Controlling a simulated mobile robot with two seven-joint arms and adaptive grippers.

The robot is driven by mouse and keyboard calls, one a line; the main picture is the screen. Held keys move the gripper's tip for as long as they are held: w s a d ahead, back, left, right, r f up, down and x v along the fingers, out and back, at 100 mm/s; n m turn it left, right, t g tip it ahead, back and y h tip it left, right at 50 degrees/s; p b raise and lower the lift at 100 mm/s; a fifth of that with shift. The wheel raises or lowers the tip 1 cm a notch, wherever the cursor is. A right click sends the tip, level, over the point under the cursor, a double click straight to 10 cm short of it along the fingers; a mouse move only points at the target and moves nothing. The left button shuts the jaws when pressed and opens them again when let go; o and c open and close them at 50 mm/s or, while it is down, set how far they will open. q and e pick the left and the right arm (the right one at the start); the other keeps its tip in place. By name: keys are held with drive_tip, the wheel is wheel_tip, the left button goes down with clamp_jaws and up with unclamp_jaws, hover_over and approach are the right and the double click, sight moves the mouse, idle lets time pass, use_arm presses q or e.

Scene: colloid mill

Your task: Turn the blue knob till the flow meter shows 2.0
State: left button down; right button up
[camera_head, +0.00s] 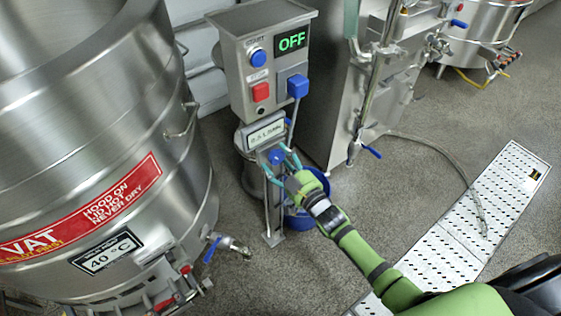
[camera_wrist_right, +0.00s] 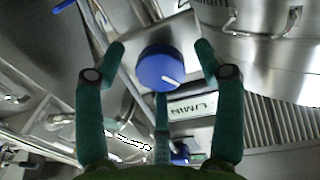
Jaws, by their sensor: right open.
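The blue knob (camera_head: 276,157) is on the front of the post below the flow meter (camera_head: 265,131). In the right wrist view the knob (camera_wrist_right: 160,70) is a round blue disc with a white pointer line aimed to the lower right. My right gripper (camera_head: 286,158) is open, with one teal fingertip on each side of the knob. In the wrist view its fingertips (camera_wrist_right: 160,50) show a gap to the knob on both sides. The flow meter's digits are too small to read surely; part of its label (camera_wrist_right: 193,108) shows upside down in the wrist view. My left gripper is out of view.
Above the flow meter, a grey control box (camera_head: 268,60) has a green OFF display (camera_head: 291,41), a blue button (camera_head: 257,57), a red button (camera_head: 260,92) and a blue plug (camera_head: 297,86). A large steel vat (camera_head: 150,110) stands left. A blue bucket (camera_head: 301,221) sits behind my forearm.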

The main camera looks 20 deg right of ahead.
drive_tip(key=c, duration=1.1)
drive_tip(key=shift+f+n, duration=0.1)
drive_tip(key=shift+n, duration=0.2)
drive_tip(key=shift+c, duration=0.2)
